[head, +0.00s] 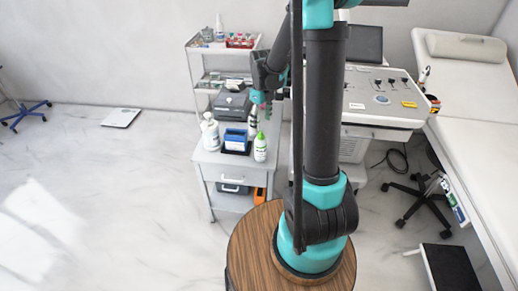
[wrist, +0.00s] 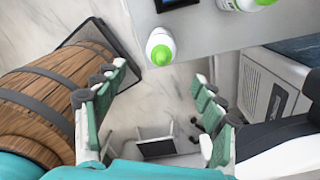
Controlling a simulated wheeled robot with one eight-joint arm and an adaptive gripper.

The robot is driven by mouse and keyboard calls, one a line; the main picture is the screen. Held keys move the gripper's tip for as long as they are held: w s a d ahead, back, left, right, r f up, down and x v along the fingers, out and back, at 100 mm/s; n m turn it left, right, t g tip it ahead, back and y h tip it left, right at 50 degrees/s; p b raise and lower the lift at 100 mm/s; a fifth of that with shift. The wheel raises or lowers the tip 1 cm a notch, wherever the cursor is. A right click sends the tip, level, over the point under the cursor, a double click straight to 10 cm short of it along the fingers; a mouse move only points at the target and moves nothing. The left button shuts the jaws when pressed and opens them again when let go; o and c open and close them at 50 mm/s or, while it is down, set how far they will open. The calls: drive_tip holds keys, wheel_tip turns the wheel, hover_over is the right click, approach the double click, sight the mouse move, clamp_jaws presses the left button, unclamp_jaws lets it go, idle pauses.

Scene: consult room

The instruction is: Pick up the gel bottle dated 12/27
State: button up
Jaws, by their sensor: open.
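A white gel bottle with a green cap (head: 260,148) stands upright at the front right of the white cart top. It seems to be the bottle seen from above near the cart edge in the wrist view (wrist: 160,47).
A shelf rack (head: 199,72) stands behind. An ultrasound machine (head: 384,105) stands close on the right.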

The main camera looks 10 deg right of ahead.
sight(261, 133)
wheel_tip(261, 133, down, 6)
drive_tip(key=shift+f, duration=0.2)
drive_tip(key=shift+w+a+f, duration=0.1)
drive_tip(key=shift+w+f, duration=0.05)
drive_tip(key=shift+f, duration=2.45)
drive_tip(key=shift+c, duration=0.3)
drive_tip(key=c, duration=1.4)
